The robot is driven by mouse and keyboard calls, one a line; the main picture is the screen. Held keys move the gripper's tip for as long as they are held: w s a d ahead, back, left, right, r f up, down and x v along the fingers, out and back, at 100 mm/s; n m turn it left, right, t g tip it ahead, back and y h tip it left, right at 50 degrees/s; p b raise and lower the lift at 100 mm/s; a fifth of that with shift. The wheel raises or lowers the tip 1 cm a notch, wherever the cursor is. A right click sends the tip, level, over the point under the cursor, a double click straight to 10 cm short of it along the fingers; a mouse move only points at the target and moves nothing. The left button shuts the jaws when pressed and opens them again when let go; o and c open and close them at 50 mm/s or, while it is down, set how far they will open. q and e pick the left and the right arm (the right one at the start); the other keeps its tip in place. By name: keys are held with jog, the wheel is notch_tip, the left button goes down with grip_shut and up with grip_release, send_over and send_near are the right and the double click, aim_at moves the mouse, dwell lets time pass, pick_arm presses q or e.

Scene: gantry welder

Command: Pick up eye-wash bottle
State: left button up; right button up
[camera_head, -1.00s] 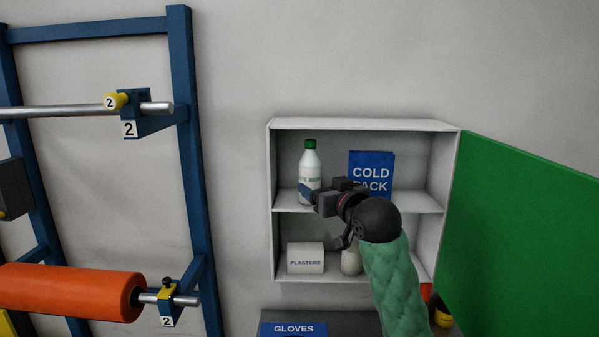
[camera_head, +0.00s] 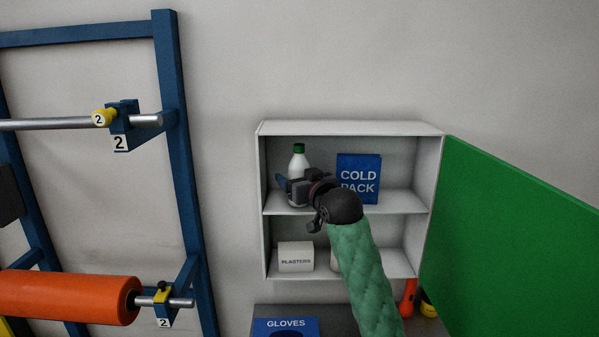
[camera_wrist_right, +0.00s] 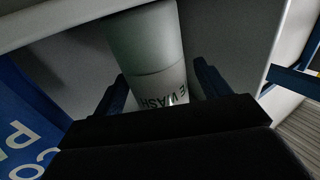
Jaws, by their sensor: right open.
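The eye-wash bottle (camera_head: 298,160) is white with a green cap and stands upright on the upper shelf of the open white cabinet, at the left. My right gripper (camera_head: 284,187) is in front of it and hides its lower body in the head view. In the right wrist view the bottle (camera_wrist_right: 148,50) lies between the two blue fingers of the open gripper (camera_wrist_right: 158,88), with a gap on both sides. Part of its label lettering shows there. My left gripper is not in view.
A blue cold pack (camera_head: 358,172) stands right of the bottle on the same shelf. A plasters box (camera_head: 296,257) is on the shelf below. The green cabinet door (camera_head: 510,235) is open to the right. A blue rack (camera_head: 180,150) stands at the left.

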jog(key=shift+x, duration=0.9)
jog(key=shift+f, duration=0.15)
jog(key=shift+s+d, duration=0.1)
jog(key=shift+s, duration=0.05)
jog(key=c, duration=1.2)
